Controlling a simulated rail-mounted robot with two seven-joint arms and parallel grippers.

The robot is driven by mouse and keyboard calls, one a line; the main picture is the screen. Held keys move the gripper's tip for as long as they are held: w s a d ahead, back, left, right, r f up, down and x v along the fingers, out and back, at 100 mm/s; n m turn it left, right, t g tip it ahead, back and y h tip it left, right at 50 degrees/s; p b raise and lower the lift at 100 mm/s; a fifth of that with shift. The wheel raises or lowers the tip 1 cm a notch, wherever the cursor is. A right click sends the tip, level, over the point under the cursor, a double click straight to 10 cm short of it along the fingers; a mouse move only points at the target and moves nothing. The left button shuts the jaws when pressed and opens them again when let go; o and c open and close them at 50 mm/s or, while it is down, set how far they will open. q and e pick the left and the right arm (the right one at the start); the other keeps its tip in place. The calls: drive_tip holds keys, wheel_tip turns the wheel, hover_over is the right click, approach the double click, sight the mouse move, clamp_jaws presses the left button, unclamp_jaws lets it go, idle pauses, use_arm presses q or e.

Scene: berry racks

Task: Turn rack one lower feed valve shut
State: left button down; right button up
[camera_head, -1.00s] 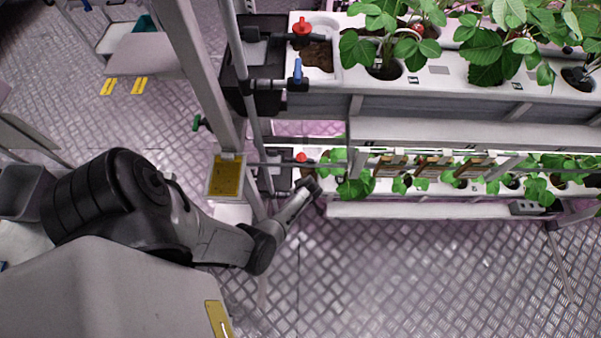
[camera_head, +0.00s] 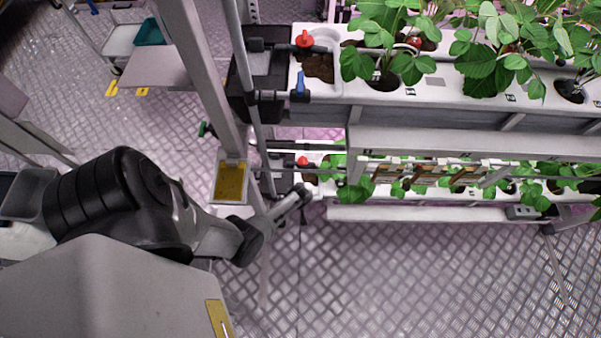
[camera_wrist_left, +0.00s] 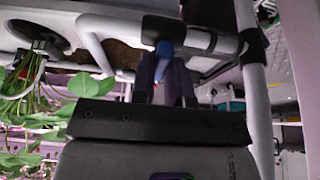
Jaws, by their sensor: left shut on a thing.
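The lower tier of the rack (camera_head: 400,212) carries a red-handled valve (camera_head: 302,161) at its left end. My left gripper (camera_head: 303,190) is just below that valve, at the tier's front left corner. In the left wrist view, the left gripper (camera_wrist_left: 165,82) is shut on a blue valve handle (camera_wrist_left: 164,50), which shows between its two fingers. The handle sits on a dark fitting with pipe on both sides. In the head view the gripper hides this lower blue handle. My right gripper is not in view.
The upper tier (camera_head: 430,95) has its own red valve (camera_head: 304,39) and blue valve (camera_head: 300,84). Strawberry plants fill both tiers. The floor in front is clear.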

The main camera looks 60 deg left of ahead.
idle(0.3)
use_arm(q)
drive_tip(key=c, duration=1.1)
unclamp_jaws()
drive_tip(key=shift+d+r, duration=0.1)
drive_tip(key=shift+r, duration=0.2)
drive_tip(key=shift+p+v, duration=3.6)
drive_tip(key=shift+v, duration=3)
